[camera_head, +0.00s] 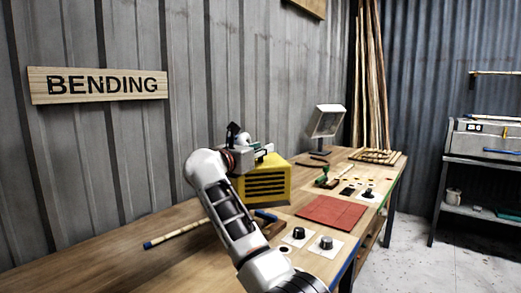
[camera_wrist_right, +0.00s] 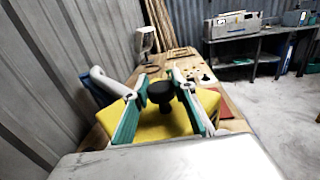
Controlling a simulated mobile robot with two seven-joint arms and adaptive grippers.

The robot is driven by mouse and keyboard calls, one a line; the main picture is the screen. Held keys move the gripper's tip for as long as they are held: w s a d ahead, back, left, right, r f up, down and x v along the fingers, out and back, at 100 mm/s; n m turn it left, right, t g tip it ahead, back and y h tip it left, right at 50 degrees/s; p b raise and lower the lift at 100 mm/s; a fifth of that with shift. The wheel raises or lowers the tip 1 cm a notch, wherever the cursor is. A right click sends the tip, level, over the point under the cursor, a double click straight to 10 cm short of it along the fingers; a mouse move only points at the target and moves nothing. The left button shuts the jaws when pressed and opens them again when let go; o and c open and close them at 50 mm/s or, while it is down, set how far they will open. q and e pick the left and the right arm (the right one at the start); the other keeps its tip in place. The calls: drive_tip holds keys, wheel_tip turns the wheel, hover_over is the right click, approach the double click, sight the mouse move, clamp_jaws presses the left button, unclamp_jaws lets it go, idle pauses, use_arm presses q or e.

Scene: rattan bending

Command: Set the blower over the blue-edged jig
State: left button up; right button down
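The yellow blower (camera_head: 268,180), a boxy body with a dark slotted grille, stands on the wooden bench. It also shows in the right wrist view (camera_wrist_right: 160,127), with a black knob (camera_wrist_right: 160,92) on its top. My right gripper (camera_head: 250,153) is over the top of the blower. In the right wrist view its two teal-padded fingers (camera_wrist_right: 161,84) stand either side of the knob; I cannot tell whether they press on it. A blue-edged piece (camera_head: 266,215), perhaps the jig, lies just in front of the blower, partly hidden by my right arm. My left gripper is out of view.
A blue-tipped rattan stick (camera_head: 178,236) lies left of my right arm. Right of the blower are a red mat (camera_head: 331,211), white plates with black knobs (camera_head: 326,243) and small tools. A lamp-like stand (camera_head: 326,122) is at the back. The bench's left part is mostly clear.

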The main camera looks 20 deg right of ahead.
drive_tip(key=c, duration=1.6)
unclamp_jaws()
drive_tip(key=shift+f, duration=0.1)
drive_tip(key=shift+c, duration=0.2)
wheel_tip(320, 180, up, 10)
drive_tip(key=shift+r, duration=0.1)
